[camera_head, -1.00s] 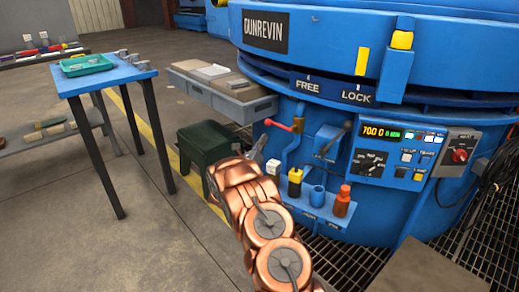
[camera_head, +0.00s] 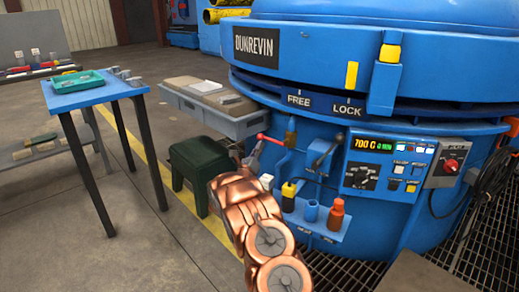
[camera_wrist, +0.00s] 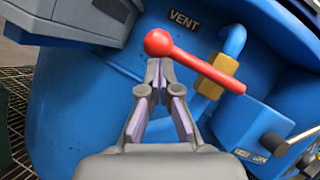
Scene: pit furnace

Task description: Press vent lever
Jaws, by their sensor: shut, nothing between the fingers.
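The vent lever (camera_wrist: 198,64) is a red bar with a round ball end on a brass valve body (camera_wrist: 217,76), below the "VENT" label on the blue furnace wall. It slopes down to the right in the wrist view. In the head view the red lever (camera_head: 274,140) is small, just past the end of my arm. My gripper (camera_wrist: 159,68) is shut and empty, its tips just below the ball end; I cannot tell whether they touch it. In the head view my gripper (camera_head: 252,158) is partly hidden by my copper-coloured arm.
A second lever (camera_head: 325,153) on a blue box is right of the vent lever. A shelf with bottles (camera_head: 316,227) sits below. A grey bin (camera_head: 215,120), green stool (camera_head: 197,165) and blue table (camera_head: 95,97) stand left. Floor between table and stool is clear.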

